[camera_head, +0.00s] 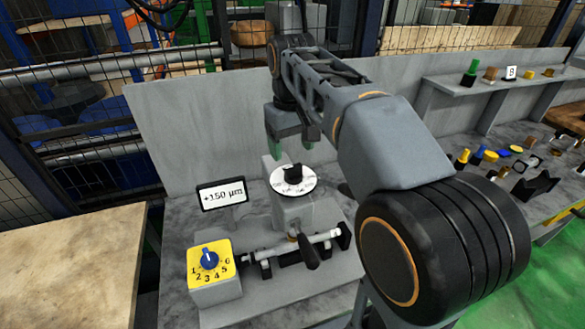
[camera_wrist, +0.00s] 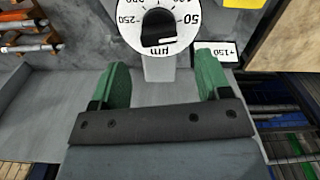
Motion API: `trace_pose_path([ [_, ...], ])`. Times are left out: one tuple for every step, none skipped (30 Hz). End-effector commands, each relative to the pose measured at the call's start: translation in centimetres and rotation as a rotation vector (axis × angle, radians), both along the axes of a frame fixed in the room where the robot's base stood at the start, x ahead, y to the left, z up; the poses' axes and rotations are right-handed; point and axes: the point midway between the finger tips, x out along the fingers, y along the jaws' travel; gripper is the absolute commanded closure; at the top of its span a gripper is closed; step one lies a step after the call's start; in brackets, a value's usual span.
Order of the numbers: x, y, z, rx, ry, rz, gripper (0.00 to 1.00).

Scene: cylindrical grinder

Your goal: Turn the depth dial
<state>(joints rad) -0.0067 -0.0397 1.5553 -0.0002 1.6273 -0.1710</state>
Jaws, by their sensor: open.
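The depth dial (camera_head: 293,181) is a white round scale with a black knob (camera_head: 293,171) in its middle, on top of a grey block. In the wrist view the dial (camera_wrist: 178,43) lies at the top edge, partly cut off, with marks including 50, -250 and µm. My gripper (camera_head: 291,143) is open and empty, above and behind the dial in the head view. Its two green fingers show apart in the wrist view (camera_wrist: 161,78), with the dial beyond their tips. A small display (camera_head: 222,194) left of the dial reads +150 µm.
A yellow box (camera_head: 226,262) with a blue knob (camera_head: 209,259) and numbers 1 to 6 stands at front left. A horizontal spindle with a dark handle (camera_head: 309,252) lies before the dial. A grey panel (camera_head: 190,120) stands behind. A shelf (camera_head: 470,88) with small parts is at right.

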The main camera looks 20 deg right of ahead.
Motion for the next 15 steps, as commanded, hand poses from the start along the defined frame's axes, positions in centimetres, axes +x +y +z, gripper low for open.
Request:
trace_pose_path([
  [-0.1,0.0,-1.0,0.000,0.002,0.000,0.30],
  [-0.1,0.0,-1.5,0.000,0.002,-0.001,0.30],
  [-0.1,0.0,-2.1,0.000,0.002,-0.001,0.30],
  [-0.1,0.0,-2.6,0.000,0.001,-0.001,0.30],
  [-0.1,0.0,-3.1,0.000,0.002,-0.001,0.30],
  [-0.1,-0.1,-3.6,0.000,0.001,-0.001,0.30],
  [-0.1,-0.1,-4.0,0.000,0.001,-0.002,0.30],
  [-0.1,-0.1,-4.3,0.000,0.001,-0.002,0.30],
  [0.0,-0.1,-4.7,0.000,0.000,-0.002,0.30],
  [-0.1,-0.1,-5.0,0.000,0.001,-0.002,0.30],
  [0.0,-0.1,-5.3,0.000,0.000,-0.002,0.30],
  [0.0,-0.1,-5.5,0.000,-0.001,-0.002,0.30],
  [0.0,-0.1,-5.7,0.000,-0.001,-0.002,0.30],
  [0.0,-0.1,-5.9,0.000,0.000,-0.003,0.30],
  [0.0,-0.1,-6.1,0.000,0.000,-0.003,0.30],
])
